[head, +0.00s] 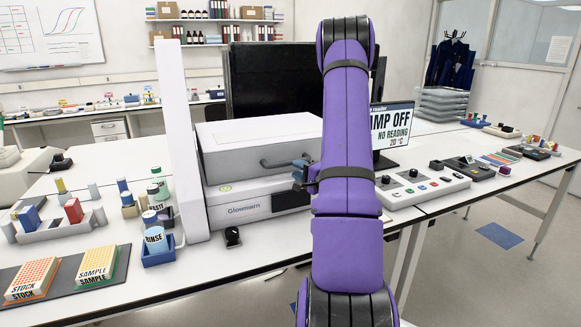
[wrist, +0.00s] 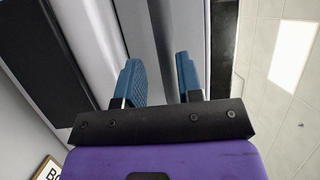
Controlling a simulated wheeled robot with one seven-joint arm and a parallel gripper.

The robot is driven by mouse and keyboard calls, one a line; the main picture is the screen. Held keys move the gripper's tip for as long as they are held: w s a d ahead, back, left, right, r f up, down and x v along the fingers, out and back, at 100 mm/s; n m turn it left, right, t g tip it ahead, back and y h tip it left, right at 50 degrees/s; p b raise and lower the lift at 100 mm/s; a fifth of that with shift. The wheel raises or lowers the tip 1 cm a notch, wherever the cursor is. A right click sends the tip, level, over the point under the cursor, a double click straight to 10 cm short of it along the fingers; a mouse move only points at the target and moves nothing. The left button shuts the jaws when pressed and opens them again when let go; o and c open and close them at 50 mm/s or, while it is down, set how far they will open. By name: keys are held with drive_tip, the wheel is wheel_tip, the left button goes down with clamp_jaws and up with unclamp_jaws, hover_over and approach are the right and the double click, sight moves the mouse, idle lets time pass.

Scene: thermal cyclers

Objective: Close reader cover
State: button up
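The reader (head: 245,207), marked Glowmarn, is a white and grey box on the bench. Its grey cover (head: 235,143) lies over the top, with a dark grey bar handle (head: 285,160) on the front. The cover looks low, but I cannot tell if it is fully shut. My gripper (head: 301,171) is at the right end of the handle, partly hidden by my purple arm. In the wrist view my gripper (wrist: 160,78) has two blue fingers apart, in front of grey surfaces. I cannot tell whether the handle bar is between them.
A tall white panel (head: 181,140) stands at the reader's left. A screen (head: 392,128) reading lamp off stands behind my arm, with a control box (head: 420,186) in front of it. A blue rinse holder (head: 158,250) and sample racks (head: 97,265) fill the left front.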

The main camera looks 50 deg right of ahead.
drive_tip(key=s, duration=0.3)
drive_tip(key=s+a, duration=0.1)
drive_tip(key=s, duration=0.1)
drive_tip(key=shift+s+f, duration=0.2)
drive_tip(key=shift+s, duration=0.1)
drive_tip(key=w+a+r+n+g+y, duration=0.35)
drive_tip(key=a+r+y, duration=0.25)
drive_tip(key=a, duration=0.5)
drive_tip(key=w+a+r+n+g+y, duration=0.2)
drive_tip(key=w+a+r+n+y, duration=0.4)
drive_tip(key=a, duration=0.6)
drive_tip(key=s+a+r+n+g+h, duration=0.1)
drive_tip(key=s+a+r+n+g, duration=0.15)
drive_tip(key=s+a+g, duration=0.5)
drive_tip(key=s+a+r+n+g, duration=0.2)
drive_tip(key=s+a+n+g, duration=0.15)
drive_tip(key=a, duration=0.75)
drive_tip(key=s+a+r+n+t+h, duration=0.1)
drive_tip(key=s+r+n+t+h, duration=0.2)
drive_tip(key=s+h, duration=0.5)
drive_tip(key=shift+s+a+r+n, duration=0.15)
drive_tip(key=shift+s+r+n, duration=0.4)
drive_tip(key=shift+s+r, duration=0.3)
